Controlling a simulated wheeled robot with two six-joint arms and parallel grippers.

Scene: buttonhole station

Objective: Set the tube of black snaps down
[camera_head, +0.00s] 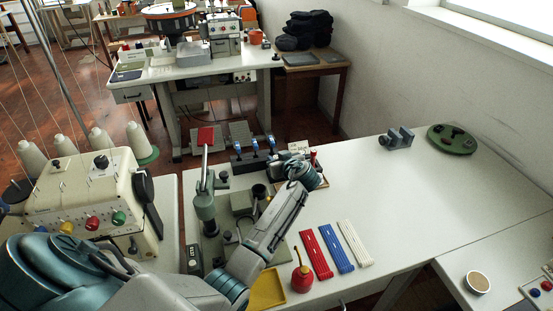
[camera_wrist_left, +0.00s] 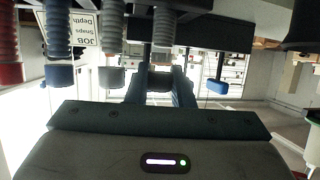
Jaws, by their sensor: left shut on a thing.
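My left gripper (camera_head: 306,174) is at the back edge of the white worktable (camera_head: 400,215), beside a small sign (camera_head: 298,147). In the left wrist view, which looks upside down, its two blue fingers (camera_wrist_left: 161,84) are closed around a dark-ended tube, the tube of black snaps (camera_wrist_left: 163,28). In the head view the gripper hides this tube. Tubes with red (camera_wrist_left: 10,72), blue (camera_wrist_left: 59,76) and pale grey (camera_wrist_left: 111,77) ends stand in a row beside it. Whether the held tube touches its support cannot be told. My right gripper is not in view.
A grey-green press (camera_head: 206,197) stands left of my left forearm. Red (camera_head: 316,253), blue (camera_head: 337,248) and white (camera_head: 355,243) strips, a red oil can (camera_head: 301,277) and a yellow tray (camera_head: 267,290) lie in front. The table's middle right is clear, before a green round plate (camera_head: 452,139).

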